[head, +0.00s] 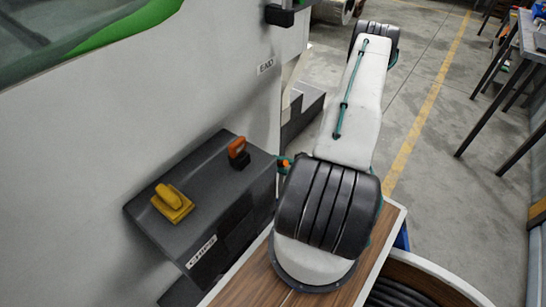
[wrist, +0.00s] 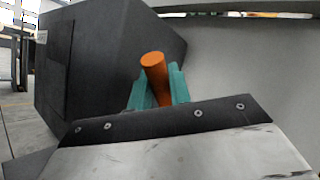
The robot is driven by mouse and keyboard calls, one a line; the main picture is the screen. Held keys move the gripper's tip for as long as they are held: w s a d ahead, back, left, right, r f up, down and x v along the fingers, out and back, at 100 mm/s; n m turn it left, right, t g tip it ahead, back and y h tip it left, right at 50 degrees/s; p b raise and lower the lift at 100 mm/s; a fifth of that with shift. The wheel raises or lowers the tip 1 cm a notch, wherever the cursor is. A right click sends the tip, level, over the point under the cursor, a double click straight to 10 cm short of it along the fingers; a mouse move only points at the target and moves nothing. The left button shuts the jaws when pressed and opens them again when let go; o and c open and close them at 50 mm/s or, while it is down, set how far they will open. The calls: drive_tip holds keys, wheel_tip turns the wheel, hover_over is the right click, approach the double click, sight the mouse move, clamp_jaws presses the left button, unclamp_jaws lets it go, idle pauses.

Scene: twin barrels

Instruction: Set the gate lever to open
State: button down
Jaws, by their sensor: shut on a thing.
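A dark grey box (head: 215,205) with a label reading like "CHIPS" stands against the pale machine wall. An orange handle (wrist: 155,70), likely the gate lever, shows as a short cylinder between my teal fingers in the wrist view. My gripper (wrist: 157,88) is shut on it beside the dark box, which is also in the wrist view (wrist: 90,65). In the head view, my gripper (head: 284,164) is small at the box's right end, partly hidden by my arm. The handle's mount and setting are hidden.
A yellow handle (head: 172,202) and an orange-red switch (head: 238,152) sit on top of the dark box. The pale machine wall (head: 130,120) rises behind it. Open floor (head: 430,130) lies to the right, with a dark-legged table (head: 510,70) beyond.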

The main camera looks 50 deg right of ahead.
drive_tip(key=shift+s+f+n+y, duration=0.35)
drive_tip(key=shift+f+n+y, duration=0.1)
drive_tip(key=shift+n+y, duration=0.25)
drive_tip(key=shift+s+f+n+y, duration=0.35)
drive_tip(key=shift+f+n+y, duration=0.05)
drive_tip(key=shift+n+y, duration=0.3)
drive_tip(key=c, duration=1.6)
unclamp_jaws()
